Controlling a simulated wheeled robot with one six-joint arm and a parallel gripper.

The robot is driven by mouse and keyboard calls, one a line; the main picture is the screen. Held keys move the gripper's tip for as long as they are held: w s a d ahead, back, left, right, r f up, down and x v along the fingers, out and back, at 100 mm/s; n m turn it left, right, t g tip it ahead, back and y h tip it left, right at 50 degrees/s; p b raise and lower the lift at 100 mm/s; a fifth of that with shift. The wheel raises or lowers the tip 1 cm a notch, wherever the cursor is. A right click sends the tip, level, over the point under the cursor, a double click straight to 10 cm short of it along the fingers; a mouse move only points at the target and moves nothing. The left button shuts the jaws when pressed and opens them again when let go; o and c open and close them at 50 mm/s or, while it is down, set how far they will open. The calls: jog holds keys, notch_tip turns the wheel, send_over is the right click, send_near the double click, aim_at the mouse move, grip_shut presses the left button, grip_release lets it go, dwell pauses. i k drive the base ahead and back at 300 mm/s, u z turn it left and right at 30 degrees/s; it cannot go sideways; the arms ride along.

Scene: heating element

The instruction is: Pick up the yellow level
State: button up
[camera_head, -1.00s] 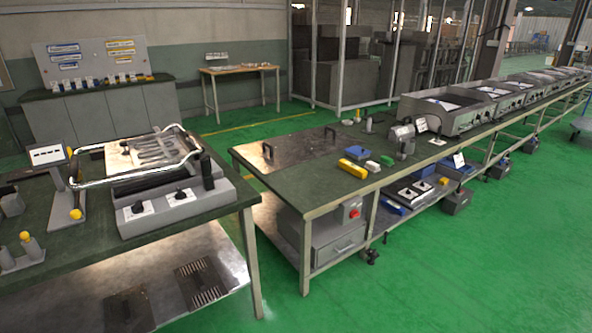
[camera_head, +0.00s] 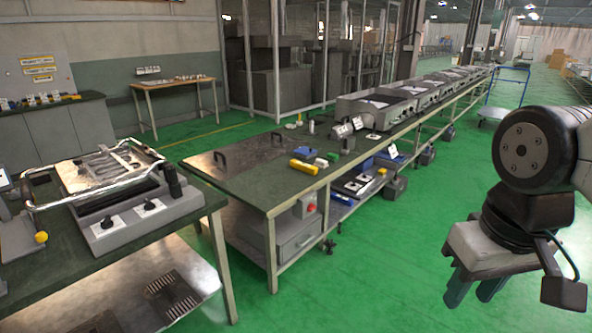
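The yellow level (camera_head: 303,167) is a small yellow bar lying on the dark green top of the middle workbench (camera_head: 262,190), near its front edge. My gripper (camera_head: 473,290) hangs at the right of the picture, pointing down over the green floor, well to the right of the level and apart from it. Its two fingers show a gap between them, with nothing seen in it.
A nearer table (camera_head: 150,235) with a metal-framed fixture stands at the left. Open green floor (camera_head: 370,270) lies in front of the bench.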

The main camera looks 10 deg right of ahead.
aim_at(305, 168)
jog(key=z, duration=0.45)
jog(key=i, duration=1.8)
jog(key=u, duration=0.45)
jog(key=i, duration=1.25)
jog(key=u, duration=0.2)
